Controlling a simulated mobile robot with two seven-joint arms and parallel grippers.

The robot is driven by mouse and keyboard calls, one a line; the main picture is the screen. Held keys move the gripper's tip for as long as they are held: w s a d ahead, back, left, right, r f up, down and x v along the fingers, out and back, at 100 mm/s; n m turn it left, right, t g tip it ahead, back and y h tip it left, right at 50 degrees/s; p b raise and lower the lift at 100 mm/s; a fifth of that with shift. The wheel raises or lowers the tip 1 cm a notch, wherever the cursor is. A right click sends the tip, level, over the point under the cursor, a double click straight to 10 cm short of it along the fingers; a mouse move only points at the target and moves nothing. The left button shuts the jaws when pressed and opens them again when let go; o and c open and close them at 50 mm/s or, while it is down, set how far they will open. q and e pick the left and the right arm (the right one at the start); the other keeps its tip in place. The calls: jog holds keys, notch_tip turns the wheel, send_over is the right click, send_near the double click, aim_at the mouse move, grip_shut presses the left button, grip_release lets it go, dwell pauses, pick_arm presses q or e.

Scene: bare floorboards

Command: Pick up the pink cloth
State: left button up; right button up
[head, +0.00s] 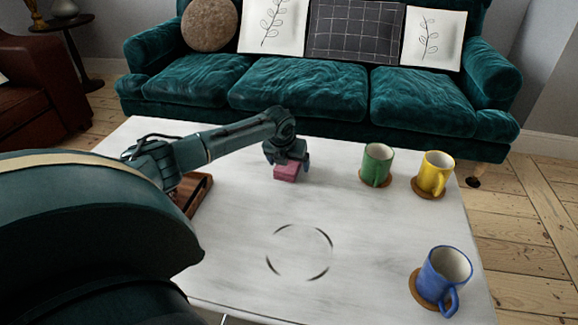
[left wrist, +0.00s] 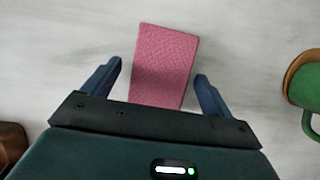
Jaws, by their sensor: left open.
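The pink cloth (head: 286,173) lies on the white table (head: 240,225), partly hidden by my left gripper (head: 286,161) in the head view. In the left wrist view the pink cloth (left wrist: 165,62) is a flat textured rectangle, slightly tilted. My left gripper (left wrist: 158,80) is open there, with one blue finger on each side of the cloth's near part. A gap shows between each finger and the cloth. I cannot tell how high the fingertips are above the table. My right gripper is in neither view.
A green mug (head: 377,164), a yellow mug (head: 433,173) and a blue mug (head: 443,276) stand on round brown coasters at the table's right. A brown wooden tray or box (head: 194,194) is at left, partly hidden by my arm. A teal sofa (head: 300,90) stands behind.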

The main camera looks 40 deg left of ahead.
pick_arm(q)
jog(key=shift+f, duration=0.1)
dwell(0.3)
jog(key=shift+c, duration=0.5)
jog(key=c, duration=1)
jog(key=shift+o, duration=0.2)
